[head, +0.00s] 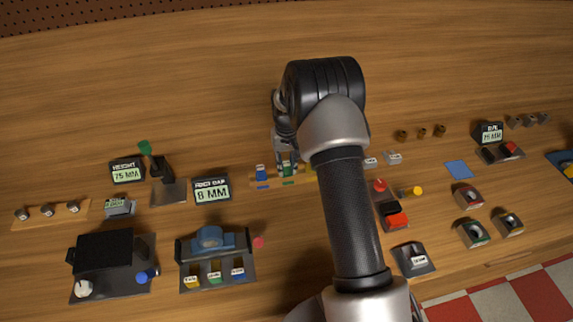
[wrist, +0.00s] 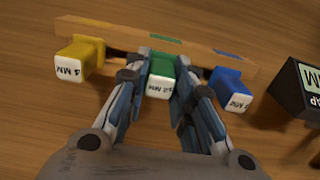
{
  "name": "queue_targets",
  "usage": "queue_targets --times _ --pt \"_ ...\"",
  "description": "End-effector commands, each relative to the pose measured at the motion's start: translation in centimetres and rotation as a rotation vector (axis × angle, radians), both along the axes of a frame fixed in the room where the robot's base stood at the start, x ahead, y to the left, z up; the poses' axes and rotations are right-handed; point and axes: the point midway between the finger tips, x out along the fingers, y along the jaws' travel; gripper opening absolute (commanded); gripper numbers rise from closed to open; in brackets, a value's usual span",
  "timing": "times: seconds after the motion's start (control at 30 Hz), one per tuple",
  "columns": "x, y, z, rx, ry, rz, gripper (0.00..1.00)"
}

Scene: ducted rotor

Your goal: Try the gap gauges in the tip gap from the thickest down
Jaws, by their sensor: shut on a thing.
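A wooden gauge rack (wrist: 203,46) holds three coloured gauges in a row. My gripper (wrist: 165,80) is shut on the green gauge (wrist: 161,66), the middle one, whose white end label is partly hidden. The yellow gauge (wrist: 81,60), labelled 4 MM, stands to its left in the wrist view. The blue gauge (wrist: 230,89) stands to its right, its label hard to read. In the head view my gripper (head: 287,158) is over the rack (head: 262,185), beside the blue gauge (head: 261,173). I cannot make out the tip gap itself.
A display (head: 211,190) reading 8 MM stands left of the rack. A fixture (head: 247,262) in front has a blue arched part and yellow, green and blue marked places. A black box (head: 103,249) is further left. Small stations with red parts (head: 396,219) lie right of my arm.

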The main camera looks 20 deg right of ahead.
Motion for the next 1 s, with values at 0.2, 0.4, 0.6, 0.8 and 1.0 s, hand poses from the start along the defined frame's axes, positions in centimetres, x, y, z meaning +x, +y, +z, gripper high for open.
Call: queue_targets --times 0.2,0.4,0.6,0.8,1.0 --pt "0.0 0.0 0.0 0.000 0.000 0.000 0.33" --pt "0.0 0.0 0.0 0.000 0.000 0.000 0.46" --pt "0.0 0.0 0.0 0.000 0.000 0.000 0.46" --pt "0.1 0.0 0.8 0.000 -0.002 0.000 0.46" --pt "0.1 0.0 4.4 -0.001 -0.005 0.000 0.46"
